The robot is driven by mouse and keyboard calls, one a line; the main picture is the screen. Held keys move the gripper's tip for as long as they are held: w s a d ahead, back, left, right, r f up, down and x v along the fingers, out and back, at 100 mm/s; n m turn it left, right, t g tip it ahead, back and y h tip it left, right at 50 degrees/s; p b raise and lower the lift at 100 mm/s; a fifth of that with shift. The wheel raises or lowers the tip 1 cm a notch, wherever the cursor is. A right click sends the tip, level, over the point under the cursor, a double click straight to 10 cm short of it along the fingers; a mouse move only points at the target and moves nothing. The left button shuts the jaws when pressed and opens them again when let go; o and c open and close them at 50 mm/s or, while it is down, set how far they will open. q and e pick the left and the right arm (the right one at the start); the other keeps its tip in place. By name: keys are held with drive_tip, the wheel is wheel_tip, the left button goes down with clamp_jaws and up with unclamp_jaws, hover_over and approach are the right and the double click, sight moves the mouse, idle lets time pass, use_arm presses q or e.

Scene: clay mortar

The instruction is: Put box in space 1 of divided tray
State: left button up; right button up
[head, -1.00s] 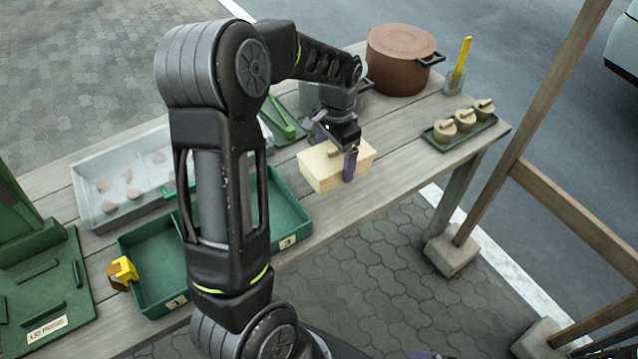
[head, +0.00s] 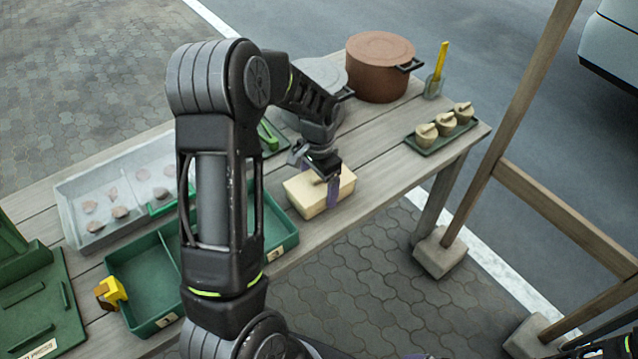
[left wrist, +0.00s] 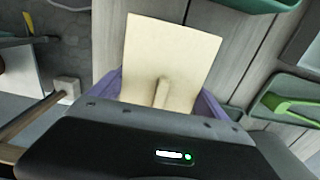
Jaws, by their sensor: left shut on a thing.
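The pale wooden box (head: 306,196) has a small raised handle on its top. A number label (head: 166,320) is on the tray's front left. My left arm hides the tray's middle. A purple sliver at the bottom edge may be my right gripper (head: 418,356).
A clear bin (head: 75,215) with several clay pieces stands behind the tray. A yellow object (head: 112,292) sits at the tray's left wall. A brown pot (head: 380,68) and a small green tray (head: 425,148) with pale knobbed pieces are at the right. A wooden post (head: 510,130) stands in front.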

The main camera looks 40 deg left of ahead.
use_arm(q)
drive_tip(key=shift+f, duration=0.15)
drive_tip(key=o, duration=1.1)
drive_tip(key=shift+o, duration=0.2)
drive_tip(key=shift+r, duration=0.3)
wheel_tip(320, 180, up, 12)
drive_tip(key=shift+f+b, duration=0.1)
drive_tip(key=shift+b, duration=0.3)
